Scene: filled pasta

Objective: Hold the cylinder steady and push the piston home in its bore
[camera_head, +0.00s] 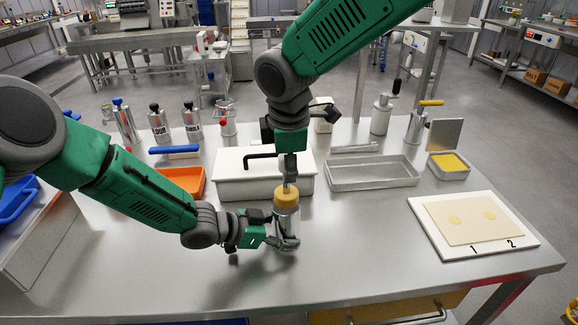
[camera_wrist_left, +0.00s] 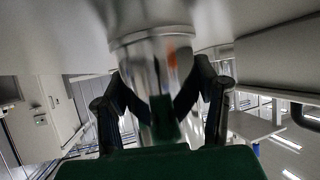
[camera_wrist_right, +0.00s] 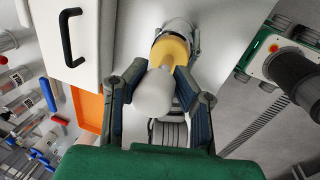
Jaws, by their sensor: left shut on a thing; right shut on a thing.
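The metal cylinder (camera_head: 287,222) stands upright on the steel table. My left gripper (camera_head: 285,242) is shut around its lower part from the left; the shiny cylinder (camera_wrist_left: 150,55) also fills the middle of the left wrist view. The piston shows as a yellow head (camera_head: 286,196) at the cylinder's top, with a pale rod end (camera_wrist_right: 155,92) in the right wrist view. My right gripper (camera_head: 289,180) is above, pointing down, shut on the piston's rod end. The yellow head (camera_wrist_right: 171,50) sits at the cylinder's mouth; how deep it is inside is hidden.
A white lidded box (camera_head: 240,190) stands close behind the cylinder, with an orange tray (camera_head: 190,182) to its left. An empty metal tray (camera_head: 372,174) is behind right. A white board (camera_head: 440,245) with a pasta sheet lies at right. The front table is clear.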

